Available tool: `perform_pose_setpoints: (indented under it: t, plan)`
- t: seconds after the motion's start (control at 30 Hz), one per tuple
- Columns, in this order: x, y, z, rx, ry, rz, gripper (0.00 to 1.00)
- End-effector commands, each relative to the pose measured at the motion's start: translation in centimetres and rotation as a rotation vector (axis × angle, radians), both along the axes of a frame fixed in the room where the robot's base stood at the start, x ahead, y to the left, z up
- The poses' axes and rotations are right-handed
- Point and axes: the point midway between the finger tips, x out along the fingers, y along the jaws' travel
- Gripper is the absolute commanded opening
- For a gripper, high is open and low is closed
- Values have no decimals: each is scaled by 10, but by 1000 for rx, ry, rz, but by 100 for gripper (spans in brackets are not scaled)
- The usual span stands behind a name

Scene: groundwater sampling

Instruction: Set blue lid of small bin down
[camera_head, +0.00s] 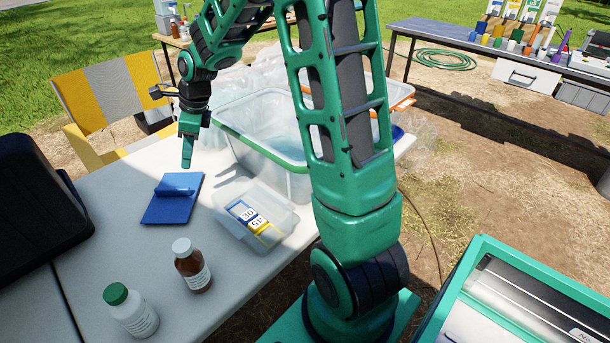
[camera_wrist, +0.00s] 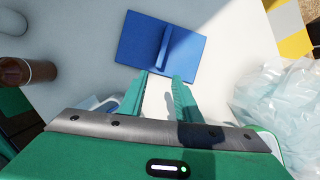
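The blue lid (camera_head: 172,204) lies flat on the white table, with its raised handle ridge facing up. It also shows in the wrist view (camera_wrist: 135,42). The small bin (camera_head: 256,222) is a clear open box beside the lid, to its right, with blue, white and yellow items inside. My gripper (camera_head: 187,165) hangs above the table just behind the lid, fingers pointing down. In the wrist view my gripper (camera_wrist: 164,80) has its two green fingers apart with nothing between them. The fingertips are near the end of the lid's handle and appear clear of it.
A brown bottle (camera_head: 192,266) and a white bottle with a green cap (camera_head: 131,311) stand at the front of the table (camera_head: 100,240). A black case (camera_head: 35,205) sits at left. A large clear bin (camera_head: 262,150) stands behind the small bin. A yellow-grey chair (camera_head: 105,92) is behind the table.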

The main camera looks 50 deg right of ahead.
Motion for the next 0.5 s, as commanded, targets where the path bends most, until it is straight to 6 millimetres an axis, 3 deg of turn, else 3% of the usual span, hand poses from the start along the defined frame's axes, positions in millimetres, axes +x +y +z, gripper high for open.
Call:
perform_pose_setpoints:
  t: [0.2,0.5]
  plan:
    - [-76,-49,29,-210,-7,341,31]
    - [-196,-98,57,-383,38,849,31]
